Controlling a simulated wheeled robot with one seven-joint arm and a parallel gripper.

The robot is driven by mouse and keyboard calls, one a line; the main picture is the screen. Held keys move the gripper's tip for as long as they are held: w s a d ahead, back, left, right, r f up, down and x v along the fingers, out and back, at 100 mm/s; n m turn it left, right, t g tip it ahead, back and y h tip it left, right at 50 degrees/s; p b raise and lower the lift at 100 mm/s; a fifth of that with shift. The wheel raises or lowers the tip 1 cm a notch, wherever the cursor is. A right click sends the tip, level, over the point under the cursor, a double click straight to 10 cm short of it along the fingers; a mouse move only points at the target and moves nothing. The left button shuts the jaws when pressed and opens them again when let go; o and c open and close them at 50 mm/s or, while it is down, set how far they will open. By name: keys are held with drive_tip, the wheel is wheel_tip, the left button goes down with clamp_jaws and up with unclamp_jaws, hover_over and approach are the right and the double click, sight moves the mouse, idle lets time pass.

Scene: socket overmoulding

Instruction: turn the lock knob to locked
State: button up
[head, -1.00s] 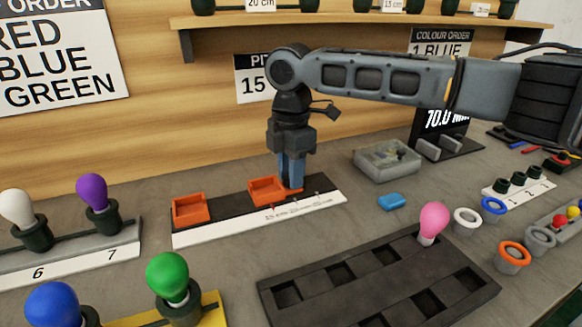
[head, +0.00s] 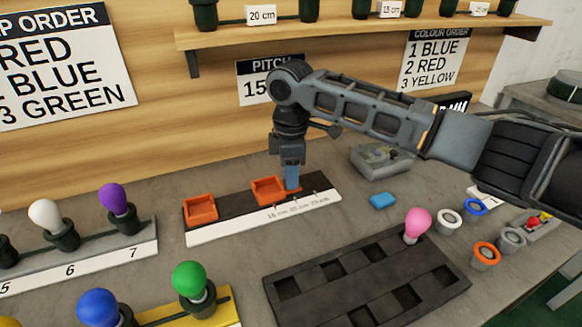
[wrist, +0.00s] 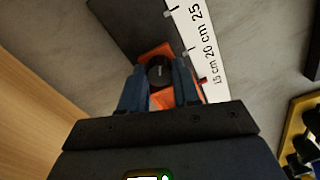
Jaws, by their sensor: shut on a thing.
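The lock knob (wrist: 159,74) is a dark round knob with a small light mark on top, on an orange slider of the pitch fixture. In the wrist view my gripper (wrist: 160,84) has its blue fingers on both sides of it, shut on it. In the head view my gripper (head: 292,182) points straight down at the right orange piece, and its fingers hide the knob. The fixture has a dark rail and a white scale strip (head: 265,218) marked 15, 20 and 25 cm. Whether the mark shows locked is too small to tell.
Two orange cradles stand on the rail, the left one (head: 200,208) apart from the right one (head: 268,190). A dark tray (head: 330,297) with square pockets lies in front. A blue block (head: 383,201), a pink bulb (head: 417,222) and a grey box (head: 384,160) are to the right.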

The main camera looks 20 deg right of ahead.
idle(0.3)
drive_tip(key=o, duration=1.1)
drive_tip(key=shift+c, duration=0.2)
drive_tip(key=shift+r, duration=3.9)
